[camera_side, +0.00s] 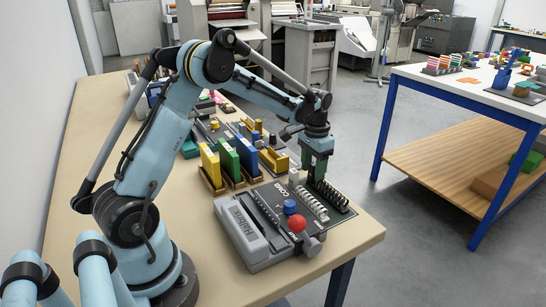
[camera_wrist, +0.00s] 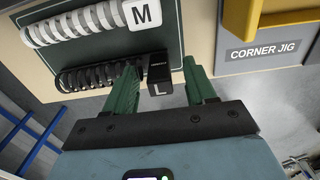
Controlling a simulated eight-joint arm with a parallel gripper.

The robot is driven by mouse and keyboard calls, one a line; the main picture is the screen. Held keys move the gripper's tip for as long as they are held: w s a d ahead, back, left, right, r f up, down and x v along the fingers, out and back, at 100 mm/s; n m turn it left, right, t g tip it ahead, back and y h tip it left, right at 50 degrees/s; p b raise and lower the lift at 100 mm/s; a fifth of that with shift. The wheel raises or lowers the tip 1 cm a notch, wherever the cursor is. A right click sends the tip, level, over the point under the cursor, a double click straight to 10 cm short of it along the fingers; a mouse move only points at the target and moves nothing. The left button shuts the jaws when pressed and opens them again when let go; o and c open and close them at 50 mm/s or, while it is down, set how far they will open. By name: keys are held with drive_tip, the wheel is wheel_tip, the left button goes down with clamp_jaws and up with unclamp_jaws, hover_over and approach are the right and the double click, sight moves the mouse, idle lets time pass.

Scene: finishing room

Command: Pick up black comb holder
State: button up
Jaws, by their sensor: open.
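The black comb holder (camera_wrist: 159,72) is a dark block marked L at the end of a row of black comb coils (camera_wrist: 95,76) on a dark green board. In the wrist view my gripper (camera_wrist: 162,65) has its green fingers apart, one on each side of the block. The left finger overlaps the block's left edge in the picture; I cannot tell whether it touches. In the side view my gripper (camera_side: 318,172) points down over the board near the black coils (camera_side: 332,194), and its fingers hide the block.
A white coil row with a white M block (camera_wrist: 142,13) lies beside it. A grey binding machine (camera_side: 250,230) with a red knob (camera_side: 297,223) stands nearby. Yellow, green and blue binders (camera_side: 229,160) and a yellow corner jig (camera_wrist: 262,22) are close. The table's edge is near the black coils.

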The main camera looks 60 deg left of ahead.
clamp_jaws()
drive_tip(key=shift+r, duration=0.2)
drive_tip(key=shift+r, duration=0.6)
wheel_tip(320, 180, up, 3)
drive_tip(key=s+d+r, duration=0.3)
drive_tip(key=d+r, duration=0.3)
drive_tip(key=d, duration=0.5)
drive_tip(key=s+a, duration=0.5)
drive_tip(key=s, duration=0.4)
drive_tip(key=s+a+r, duration=0.1)
drive_tip(key=s+a, duration=0.5)
drive_tip(key=s, duration=0.3)
